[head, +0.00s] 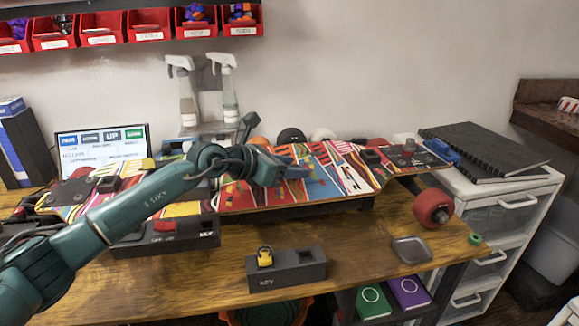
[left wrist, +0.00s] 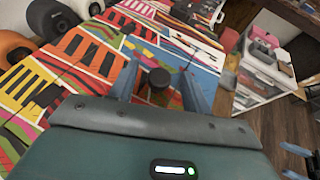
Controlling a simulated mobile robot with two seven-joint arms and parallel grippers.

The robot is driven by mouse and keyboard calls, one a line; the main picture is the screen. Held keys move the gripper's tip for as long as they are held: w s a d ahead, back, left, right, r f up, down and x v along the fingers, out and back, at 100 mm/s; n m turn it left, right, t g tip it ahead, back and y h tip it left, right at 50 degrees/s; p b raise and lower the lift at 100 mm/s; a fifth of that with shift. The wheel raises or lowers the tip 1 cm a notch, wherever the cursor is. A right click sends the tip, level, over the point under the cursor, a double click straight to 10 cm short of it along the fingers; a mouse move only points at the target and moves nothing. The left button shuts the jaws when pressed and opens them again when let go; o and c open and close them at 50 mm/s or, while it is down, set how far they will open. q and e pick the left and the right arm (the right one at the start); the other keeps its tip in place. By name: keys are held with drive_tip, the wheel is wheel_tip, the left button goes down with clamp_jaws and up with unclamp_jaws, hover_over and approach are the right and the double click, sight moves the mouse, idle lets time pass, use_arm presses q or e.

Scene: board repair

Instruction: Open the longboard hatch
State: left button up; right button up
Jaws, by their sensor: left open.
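The longboard (head: 330,180) lies on the workbench with its colourful patterned deck facing up. My left gripper (head: 300,170) is over the middle of the deck, its fingers open. In the left wrist view a dark round knob (left wrist: 158,78) stands on the deck between the two open fingers (left wrist: 158,82), with gaps at its sides. The hatch outline cannot be made out among the printed patterns, and my gripper hides the knob in the head view. Blue finger-like tips, probably my right gripper (left wrist: 298,160), show at the lower right edge of the wrist view.
A dark box labelled KEY (head: 286,272) with a yellow piece stands at the bench's front. A red wheel (head: 433,208) and a grey tray (head: 411,251) are to the right. Spray bottles (head: 225,95) and a screen (head: 103,147) stand behind. White drawers (head: 500,225) adjoin the bench.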

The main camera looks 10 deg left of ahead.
use_arm(q)
drive_tip(key=shift+c, duration=0.2)
clamp_jaws()
drive_tip(key=shift+r, duration=0.1)
